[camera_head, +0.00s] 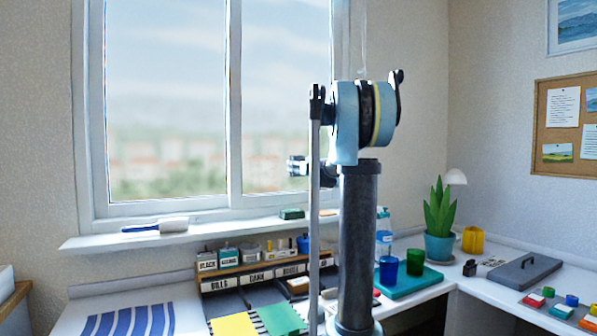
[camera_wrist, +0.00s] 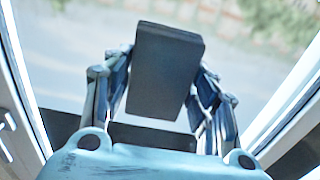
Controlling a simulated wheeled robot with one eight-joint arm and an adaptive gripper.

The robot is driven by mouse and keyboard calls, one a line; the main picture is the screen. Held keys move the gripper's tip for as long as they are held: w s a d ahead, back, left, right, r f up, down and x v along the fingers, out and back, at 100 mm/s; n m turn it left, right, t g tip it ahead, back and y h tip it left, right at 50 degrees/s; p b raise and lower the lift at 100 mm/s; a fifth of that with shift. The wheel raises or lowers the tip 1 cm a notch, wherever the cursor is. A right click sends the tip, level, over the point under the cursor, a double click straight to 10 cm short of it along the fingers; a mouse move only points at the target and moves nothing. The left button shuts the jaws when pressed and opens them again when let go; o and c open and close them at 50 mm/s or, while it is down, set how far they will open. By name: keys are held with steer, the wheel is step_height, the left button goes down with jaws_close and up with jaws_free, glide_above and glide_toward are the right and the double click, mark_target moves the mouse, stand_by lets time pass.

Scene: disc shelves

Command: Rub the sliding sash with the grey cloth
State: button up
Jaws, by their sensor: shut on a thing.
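The window fills the back left in the head view, with two panes and a white upright sash frame (camera_head: 234,95) between them. I cannot tell which pane is the sliding sash. My gripper (camera_wrist: 162,80) is shut on the grey cloth (camera_wrist: 168,65), which looks like a dark, flat, folded pad between the fingers. Glass and white frame bars (camera_wrist: 25,75) lie beyond it in the wrist view. I cannot tell whether the cloth touches the glass. In the head view my arm stands before the right pane and hides the cloth and most of my gripper.
A blue-handled brush (camera_head: 155,226) and a green block (camera_head: 292,213) lie on the sill (camera_head: 100,241). Below stands a labelled organiser (camera_head: 262,275). Right of my arm are a spray bottle (camera_head: 383,232), cups (camera_head: 415,262) and a potted plant (camera_head: 439,222). The left sill end is clear.

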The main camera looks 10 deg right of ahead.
steer(key=shift+x, duration=0.95)
stand_by(0.6)
steer(key=d, duration=0.2)
steer(key=w+d, duration=0.1)
steer(key=shift+w+d, duration=0.15)
steer(key=shift+d, duration=0.25)
steer(key=shift+a, duration=0.15)
steer(key=shift+s+a, duration=0.25)
steer(key=shift+a, duration=0.7)
steer(key=shift+s+a, duration=0.25)
steer(key=shift+a, duration=0.65)
steer(key=shift+c, duration=0.5)
